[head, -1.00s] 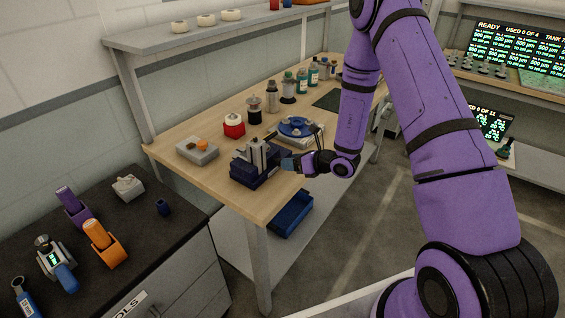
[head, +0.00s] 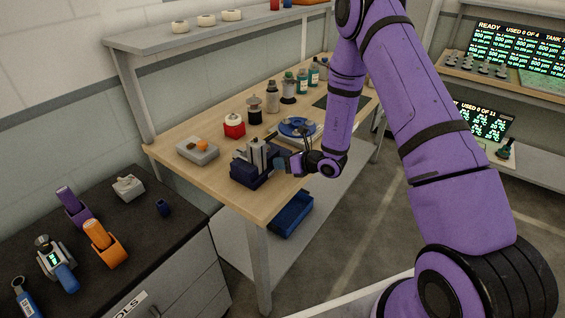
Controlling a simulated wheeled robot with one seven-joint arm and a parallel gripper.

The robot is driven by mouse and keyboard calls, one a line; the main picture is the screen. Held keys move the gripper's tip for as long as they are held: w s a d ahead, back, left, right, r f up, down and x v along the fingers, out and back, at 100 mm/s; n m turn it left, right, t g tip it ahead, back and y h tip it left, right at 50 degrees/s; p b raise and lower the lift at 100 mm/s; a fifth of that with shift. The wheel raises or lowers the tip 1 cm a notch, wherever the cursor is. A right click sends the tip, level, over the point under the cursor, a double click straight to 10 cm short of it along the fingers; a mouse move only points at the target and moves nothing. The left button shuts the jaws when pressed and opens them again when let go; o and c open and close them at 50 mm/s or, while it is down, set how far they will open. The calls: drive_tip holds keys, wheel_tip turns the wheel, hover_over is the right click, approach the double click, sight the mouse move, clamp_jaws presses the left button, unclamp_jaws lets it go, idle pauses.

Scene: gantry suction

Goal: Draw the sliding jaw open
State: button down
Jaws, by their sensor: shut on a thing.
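The vise-like fixture with the sliding jaw (head: 254,170) stands near the front edge of the wooden bench. It has a dark blue base and grey upright jaws. My gripper (head: 284,164) is at the right side of the fixture, shut on a part of it. That part is mostly hidden by the fingers, and the gap between the grey jaws is too small to judge.
A blue round device (head: 297,128) stands just behind my gripper. A grey box with an orange knob (head: 198,150), a red block (head: 234,126) and several bottles line the bench. A blue bin (head: 291,213) sits on the lower shelf. A dark cabinet with tools is at left.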

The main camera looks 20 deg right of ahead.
drive_tip(key=w+d, duration=0.2)
drive_tip(key=d, duration=0.1)
drive_tip(key=shift+w+d, duration=0.25)
drive_tip(key=shift+d, duration=0.05)
drive_tip(key=c, duration=0.9)
unclamp_jaws()
drive_tip(key=shift+o, duration=0.2)
drive_tip(key=shift+s, duration=0.1)
drive_tip(key=v, duration=1)
drive_tip(key=shift+s+d+r, duration=0.2)
